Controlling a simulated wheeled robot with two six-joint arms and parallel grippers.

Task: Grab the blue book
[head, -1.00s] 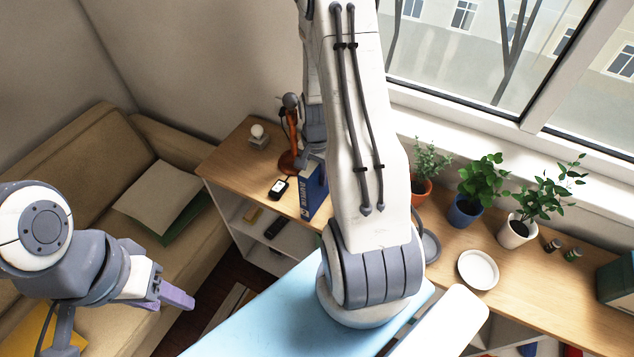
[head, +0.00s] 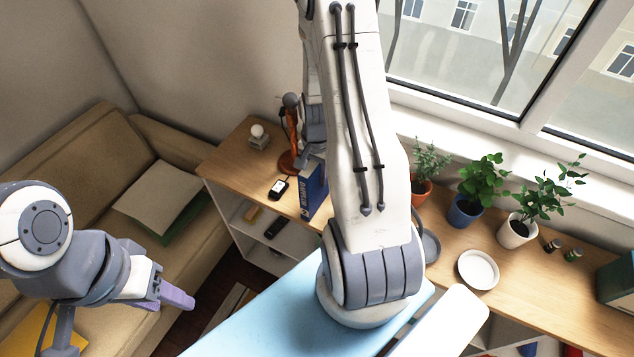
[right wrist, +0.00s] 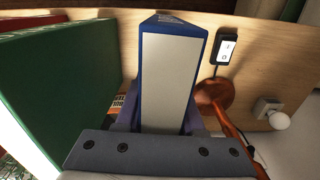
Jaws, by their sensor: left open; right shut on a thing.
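The blue book (head: 314,192) stands upright on the wooden shelf top, partly hidden behind my right arm in the head view. In the right wrist view the book (right wrist: 167,78) shows its pale page edge between two blue covers. My right gripper (right wrist: 160,122) is shut on it, with a finger on each side. In the head view this gripper is mostly hidden by its own arm. My left gripper (head: 176,297) is open and empty at the lower left, in front of the sofa and well away from the book.
A green book (right wrist: 55,85) stands close beside the blue one in the right wrist view. Potted plants (head: 465,212) and a white plate (head: 478,269) stand further right.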

